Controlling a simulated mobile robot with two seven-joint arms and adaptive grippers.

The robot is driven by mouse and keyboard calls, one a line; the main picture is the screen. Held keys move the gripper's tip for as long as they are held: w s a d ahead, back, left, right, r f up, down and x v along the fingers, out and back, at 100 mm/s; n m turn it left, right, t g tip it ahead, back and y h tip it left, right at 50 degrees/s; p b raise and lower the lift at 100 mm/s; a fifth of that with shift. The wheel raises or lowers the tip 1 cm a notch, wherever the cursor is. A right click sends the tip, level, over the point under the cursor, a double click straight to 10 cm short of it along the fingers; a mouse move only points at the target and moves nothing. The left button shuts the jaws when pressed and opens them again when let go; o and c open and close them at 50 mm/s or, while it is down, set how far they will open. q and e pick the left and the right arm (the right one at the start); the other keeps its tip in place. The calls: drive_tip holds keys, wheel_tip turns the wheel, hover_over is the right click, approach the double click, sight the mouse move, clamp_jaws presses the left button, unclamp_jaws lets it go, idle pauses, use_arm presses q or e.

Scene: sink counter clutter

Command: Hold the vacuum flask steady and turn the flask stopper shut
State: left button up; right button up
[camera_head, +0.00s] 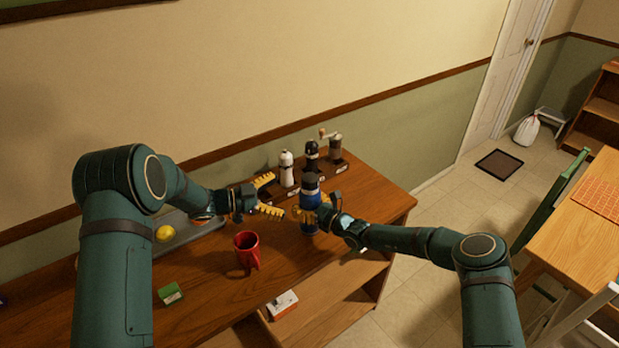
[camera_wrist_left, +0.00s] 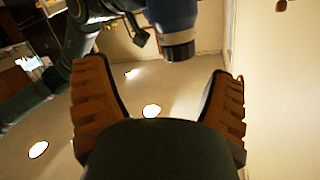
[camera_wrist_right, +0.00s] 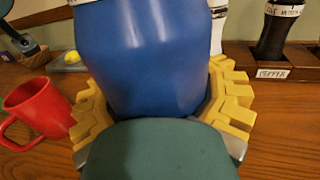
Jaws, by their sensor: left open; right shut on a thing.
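The blue vacuum flask (camera_head: 309,222) stands upright near the middle of the counter, with its dark stopper (camera_head: 309,182) on top. My right gripper (camera_head: 314,207) is shut around the flask's body; the right wrist view shows the blue body (camera_wrist_right: 148,62) between its yellow fingers. My left gripper (camera_head: 271,196) is open and empty, just left of the flask at about the height of its upper part. In the left wrist view the stopper (camera_wrist_left: 180,48) appears beyond the open fingers, apart from both. Whether the stopper sits fully down cannot be told.
A red mug (camera_head: 246,251) stands left of the flask. A white shaker (camera_head: 286,170), a dark pepper mill (camera_head: 311,155) and a grinder (camera_head: 335,146) stand in a rack behind it. A green box (camera_head: 170,293) and a tray with a yellow fruit (camera_head: 165,234) lie further left.

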sight(310, 176)
use_arm(q)
drive_tip(key=w+d+n+t, duration=0.1)
drive_tip(key=w+d+n, duration=0.1)
drive_tip(key=d, duration=0.1)
drive_tip(key=w+d+r+n+t, duration=0.1)
drive_tip(key=w+d+n, duration=0.1)
drive_tip(key=w+d+n+t, duration=0.1)
drive_tip(key=d, duration=0.2)
drive_tip(key=shift+w+d+r+n+h, duration=0.3)
drive_tip(key=shift+w+r+n+h, duration=0.05)
drive_tip(key=shift+w+n+h, duration=0.05)
drive_tip(key=c, duration=1.2)
